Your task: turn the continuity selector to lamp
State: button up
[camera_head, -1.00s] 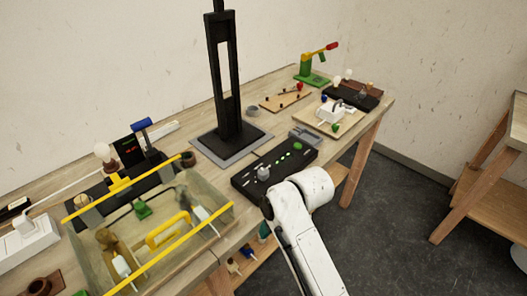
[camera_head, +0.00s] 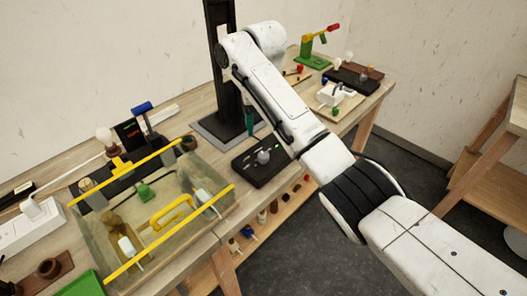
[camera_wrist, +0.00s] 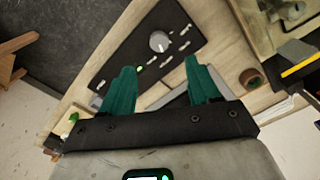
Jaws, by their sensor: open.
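The selector is a grey round knob (camera_head: 263,157) on a black box (camera_head: 261,177) at the front of the bench. In the wrist view the knob (camera_wrist: 160,41) has a light pointer mark, and the black panel (camera_wrist: 122,52) has several small pale marks and a green light; I cannot read any labels. My gripper (camera_wrist: 160,66) is open, with two teal fingers spread and nothing between them. The knob lies beyond the fingertips, apart from them. In the head view only a teal finger (camera_head: 249,119) shows behind the box; my arm hides the box's right part.
A tall black stand (camera_head: 222,90) rises close behind the box. A clear bin with yellow rails (camera_head: 165,225) stands to the left. A green clamp with a red-ended lever (camera_head: 318,45) and a white part on a board (camera_head: 333,93) are at the back right.

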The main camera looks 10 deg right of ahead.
aim_at(263, 155)
notch_tip(263, 155, down, 10)
jog(key=shift+f+p, duration=0.25)
jog(key=shift+p, duration=0.35)
jog(key=c, duration=1)
